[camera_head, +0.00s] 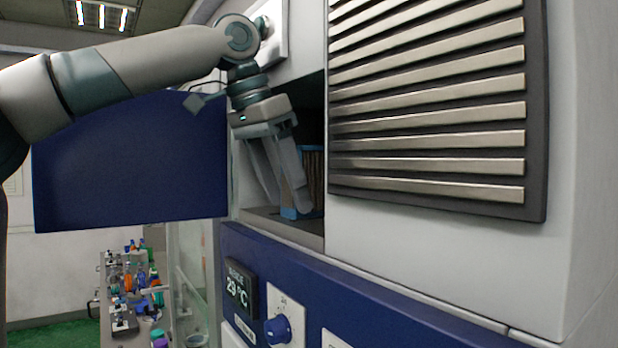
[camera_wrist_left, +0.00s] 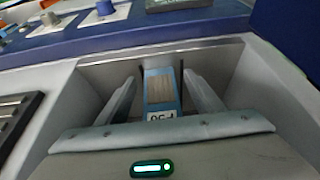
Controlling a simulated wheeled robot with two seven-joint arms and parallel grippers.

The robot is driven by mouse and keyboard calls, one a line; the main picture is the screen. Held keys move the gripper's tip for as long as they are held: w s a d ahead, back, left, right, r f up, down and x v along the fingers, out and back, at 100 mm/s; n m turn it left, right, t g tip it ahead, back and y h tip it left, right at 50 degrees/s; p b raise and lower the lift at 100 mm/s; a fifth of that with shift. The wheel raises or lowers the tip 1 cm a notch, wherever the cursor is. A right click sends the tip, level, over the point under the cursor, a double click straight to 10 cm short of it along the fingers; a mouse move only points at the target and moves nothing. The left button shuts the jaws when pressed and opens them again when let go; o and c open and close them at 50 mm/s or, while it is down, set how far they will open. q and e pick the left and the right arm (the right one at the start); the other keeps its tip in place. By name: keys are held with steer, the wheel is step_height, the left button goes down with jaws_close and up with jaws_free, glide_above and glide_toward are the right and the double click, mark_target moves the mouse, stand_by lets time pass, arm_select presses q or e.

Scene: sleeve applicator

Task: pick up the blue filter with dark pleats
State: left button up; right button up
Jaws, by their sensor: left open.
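The blue filter with dark pleats (camera_head: 314,176) stands in an open compartment of the machine, partly hidden by my left gripper in the head view. My left gripper (camera_head: 285,205) reaches down into the compartment and is open. In the left wrist view its two fingers (camera_wrist_left: 160,95) stand on either side of the filter, with gaps visible. My right gripper is not in view.
The compartment floor (camera_head: 285,228) is grey with a raised front edge. An open blue door (camera_head: 130,160) hangs at the left. A slatted vent panel (camera_head: 440,105) is at the right. A knob (camera_head: 279,328) and temperature display (camera_head: 241,287) sit below. A cluttered bench (camera_head: 118,300) stands behind.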

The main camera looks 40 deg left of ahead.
arm_select(q)
steer(key=shift+w, duration=0.1)
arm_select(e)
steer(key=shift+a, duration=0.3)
arm_select(q)
steer(key=c, duration=1.2)
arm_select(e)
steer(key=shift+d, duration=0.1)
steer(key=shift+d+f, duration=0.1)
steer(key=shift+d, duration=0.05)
